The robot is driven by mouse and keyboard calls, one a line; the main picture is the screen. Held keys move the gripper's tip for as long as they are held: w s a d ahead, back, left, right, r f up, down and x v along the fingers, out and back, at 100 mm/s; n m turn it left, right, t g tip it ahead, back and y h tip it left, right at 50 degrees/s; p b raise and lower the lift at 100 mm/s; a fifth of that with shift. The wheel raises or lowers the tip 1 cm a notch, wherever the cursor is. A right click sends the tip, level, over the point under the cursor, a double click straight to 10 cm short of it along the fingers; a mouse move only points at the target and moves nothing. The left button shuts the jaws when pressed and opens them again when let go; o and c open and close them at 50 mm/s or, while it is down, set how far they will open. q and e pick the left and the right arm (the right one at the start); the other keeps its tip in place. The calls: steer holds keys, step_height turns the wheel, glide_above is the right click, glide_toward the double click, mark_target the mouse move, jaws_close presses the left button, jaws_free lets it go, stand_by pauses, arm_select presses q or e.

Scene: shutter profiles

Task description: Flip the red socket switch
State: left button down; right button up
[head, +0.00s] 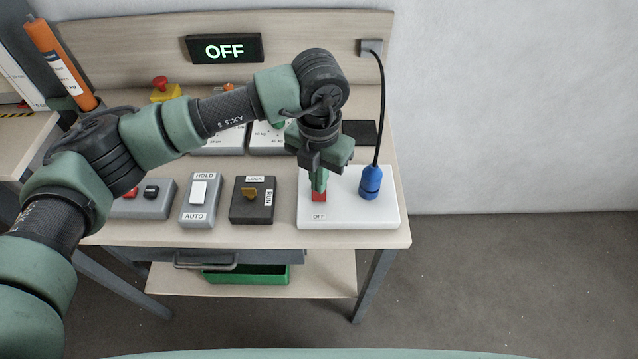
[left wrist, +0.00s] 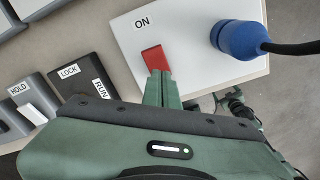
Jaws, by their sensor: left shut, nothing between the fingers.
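The red socket switch (head: 319,197) sits on a white socket plate (head: 360,212) at the right end of the bench. The plate has an OFF label at its near edge in the head view. In the left wrist view the red switch (left wrist: 155,60) shows beside the ON label. My left gripper (head: 320,188) is shut and empty, its fingertips right at the red switch and covering part of it. The fingertips (left wrist: 162,76) also meet the switch's edge in the left wrist view; whether they touch cannot be told. My right gripper is not in view.
A blue plug (head: 370,183) with a black cable stands on the plate, right of the switch. A dark LOCK/RUN box (head: 253,213) and a grey HOLD/AUTO box (head: 200,215) stand to the left. A display (head: 224,48) on the back panel reads OFF.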

mark_target(319, 196)
arm_select(q)
steer(key=shift+r+p, duration=0.85)
steer(key=shift+r, duration=1.65)
steer(key=shift+s+f, duration=0.1)
steer(key=shift+s, duration=0.05)
